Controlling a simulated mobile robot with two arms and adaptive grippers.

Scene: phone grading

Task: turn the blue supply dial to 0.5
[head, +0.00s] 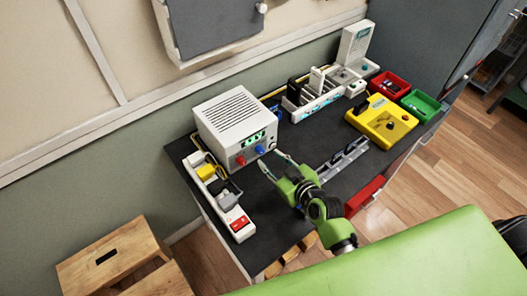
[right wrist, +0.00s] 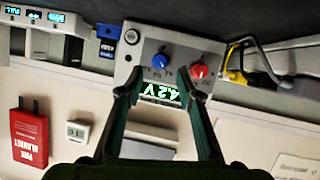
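The power supply (head: 232,122) is a white box with a vented top, standing on the dark bench. Its front has a lit green display (head: 253,139), a blue dial (head: 260,149) and a red dial (head: 240,160). The right wrist view shows the front upside down, with the blue dial (right wrist: 160,61), the red dial (right wrist: 199,71) and a display reading about 4.2 V (right wrist: 161,92). My right gripper (head: 270,160) is open and empty just in front of the panel. In the right wrist view its fingertips (right wrist: 159,74) lie either side of the blue dial, apparently not touching it. My left gripper is out of view.
A white strip with yellow and grey items (head: 227,200) lies left of the supply. A grey slotted rack (head: 342,160) lies right of my arm. A yellow tester (head: 382,122), red bin (head: 390,84) and green bin (head: 421,104) stand further right.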

